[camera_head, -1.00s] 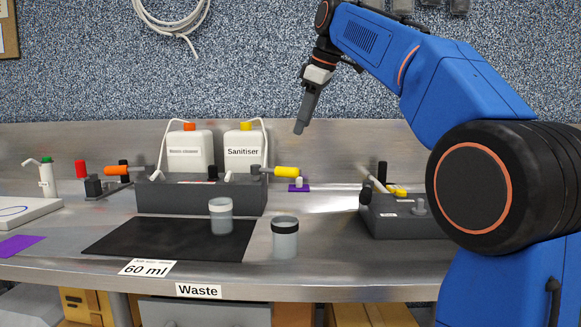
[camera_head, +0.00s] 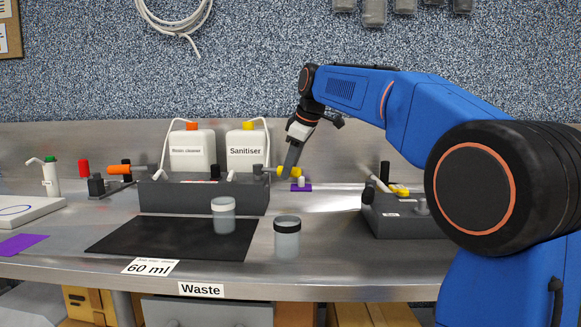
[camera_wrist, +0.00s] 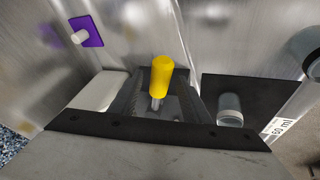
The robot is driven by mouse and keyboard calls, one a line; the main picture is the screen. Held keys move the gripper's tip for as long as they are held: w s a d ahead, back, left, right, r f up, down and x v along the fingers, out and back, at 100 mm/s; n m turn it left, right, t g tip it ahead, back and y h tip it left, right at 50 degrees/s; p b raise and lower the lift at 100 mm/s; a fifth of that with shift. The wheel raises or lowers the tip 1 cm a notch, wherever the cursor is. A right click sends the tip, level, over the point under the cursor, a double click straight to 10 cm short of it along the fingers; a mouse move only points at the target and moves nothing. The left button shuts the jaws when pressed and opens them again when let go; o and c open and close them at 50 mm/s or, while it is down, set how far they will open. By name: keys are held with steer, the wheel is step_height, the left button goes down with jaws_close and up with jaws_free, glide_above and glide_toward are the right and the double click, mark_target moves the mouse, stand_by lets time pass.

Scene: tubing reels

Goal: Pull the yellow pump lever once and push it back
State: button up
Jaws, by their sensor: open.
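The yellow pump lever (camera_head: 296,171) sticks out to the right from the dark pump block (camera_head: 205,198), near the Sanitiser bottle (camera_head: 246,152). My gripper (camera_head: 288,175) points down at it, and its finger covers part of the yellow handle in the head view. In the wrist view the yellow lever (camera_wrist: 161,75) stands in the middle, in line with the gap between the open jaws (camera_wrist: 160,95). I see no grip on it. Whether a jaw touches the lever cannot be told.
A white peg on a purple plate (camera_head: 301,187) is just right of the lever. Two jars, one (camera_head: 223,215) on the black mat (camera_head: 150,240) and one (camera_head: 287,240) beside it, stand in front. Another dark block (camera_head: 400,218) with a yellow part is at right. An orange lever (camera_head: 119,169) is at left.

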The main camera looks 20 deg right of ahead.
steer(key=shift+f, duration=0.15)
jaws_close()
